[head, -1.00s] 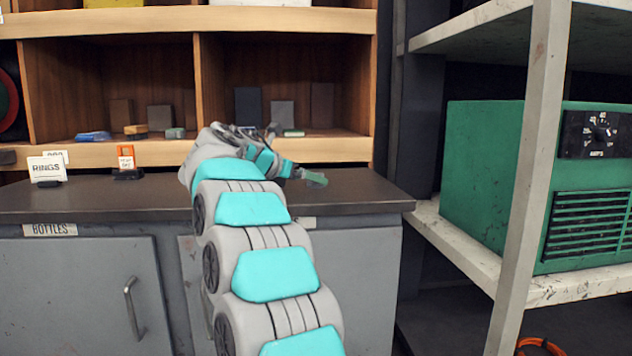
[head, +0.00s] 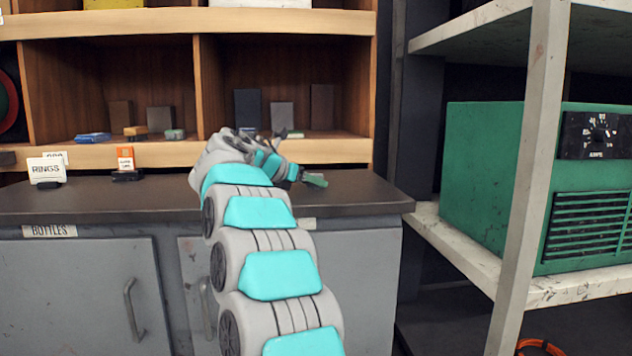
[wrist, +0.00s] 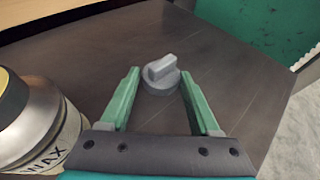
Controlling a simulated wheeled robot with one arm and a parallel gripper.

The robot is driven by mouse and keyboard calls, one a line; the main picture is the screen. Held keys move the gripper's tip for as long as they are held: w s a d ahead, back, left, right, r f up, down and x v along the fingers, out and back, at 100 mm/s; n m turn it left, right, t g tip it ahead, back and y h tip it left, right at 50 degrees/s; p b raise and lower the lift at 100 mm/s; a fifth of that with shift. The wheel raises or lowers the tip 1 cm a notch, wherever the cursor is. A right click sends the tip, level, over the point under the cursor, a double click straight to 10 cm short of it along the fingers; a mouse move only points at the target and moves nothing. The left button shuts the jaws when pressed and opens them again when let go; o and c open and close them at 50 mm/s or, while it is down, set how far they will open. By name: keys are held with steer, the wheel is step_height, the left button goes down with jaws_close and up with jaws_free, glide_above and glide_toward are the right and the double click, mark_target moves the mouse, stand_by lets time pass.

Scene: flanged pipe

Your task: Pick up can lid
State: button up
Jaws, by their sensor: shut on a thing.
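The can lid (wrist: 161,77) is a small grey disc with a raised grip bar on top. In the wrist view it sits between the tips of the two green fingers of my gripper (wrist: 160,78), which is shut on it. Dark counter surface shows around it; I cannot tell whether it is clear of the counter. In the head view my gripper (head: 315,181) is over the right part of the counter, mostly hidden by my arm, and the lid cannot be made out there.
A can labelled WAX (wrist: 38,120) stands close left of my gripper in the wrist view. The dark counter (head: 100,198) bears a RINGS sign (head: 46,170) and an orange-topped sign holder (head: 126,160). Wooden cubbies (head: 150,80) rise behind; a green machine (head: 490,180) stands on the right shelf.

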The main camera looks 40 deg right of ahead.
steer(key=shift+c, duration=1.4)
steer(key=shift+r, duration=0.2)
